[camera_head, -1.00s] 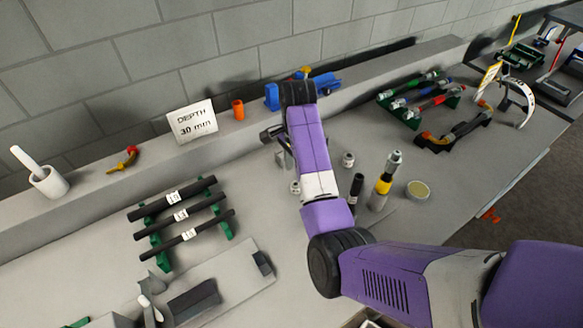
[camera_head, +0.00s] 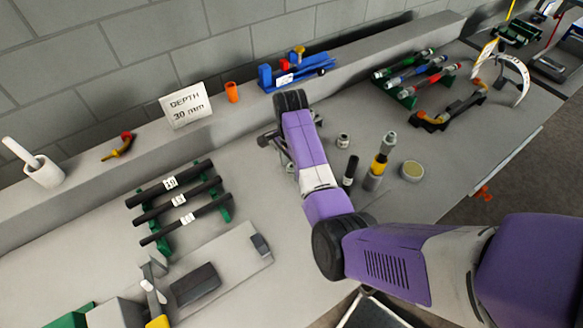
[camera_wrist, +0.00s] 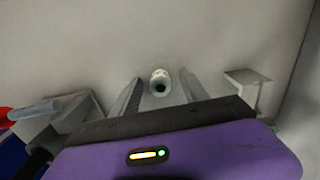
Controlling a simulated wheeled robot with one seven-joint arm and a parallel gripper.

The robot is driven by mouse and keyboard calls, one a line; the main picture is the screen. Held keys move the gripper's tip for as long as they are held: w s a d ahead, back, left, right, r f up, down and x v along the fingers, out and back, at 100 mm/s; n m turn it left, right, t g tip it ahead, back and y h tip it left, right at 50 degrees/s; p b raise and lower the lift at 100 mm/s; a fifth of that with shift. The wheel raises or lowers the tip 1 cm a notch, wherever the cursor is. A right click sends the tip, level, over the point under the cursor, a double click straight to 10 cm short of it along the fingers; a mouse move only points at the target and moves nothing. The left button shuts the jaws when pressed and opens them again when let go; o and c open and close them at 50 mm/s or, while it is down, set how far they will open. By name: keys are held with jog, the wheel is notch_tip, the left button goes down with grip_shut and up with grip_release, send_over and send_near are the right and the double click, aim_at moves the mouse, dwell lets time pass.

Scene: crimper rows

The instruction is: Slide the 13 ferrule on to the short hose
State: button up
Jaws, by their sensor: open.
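A small pale metal ferrule (camera_wrist: 160,82) with a dark bore stands between my open gripper's fingers in the wrist view, apart from both; its size mark is not legible. My gripper (camera_wrist: 159,76) is empty and mostly hidden behind my arm in the head view. Another metal ferrule (camera_head: 343,140) stands on the bench, right of my arm. A short black hose (camera_head: 350,172) with a white label stands upright just in front of that ferrule. Three longer black hoses (camera_head: 178,200) lie on a green rack at the left.
A tall yellow-and-grey tool (camera_head: 378,163) and a round tin (camera_head: 412,171) stand right of the short hose. A blue clamp (camera_head: 290,75), an orange cup (camera_head: 232,92) and a "DEPTH 30 mm" sign (camera_head: 186,105) sit on the back ledge. Coloured hoses (camera_head: 415,75) lie at the back right.

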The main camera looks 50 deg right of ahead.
jog(key=shift+c, duration=0.2)
grip_shut()
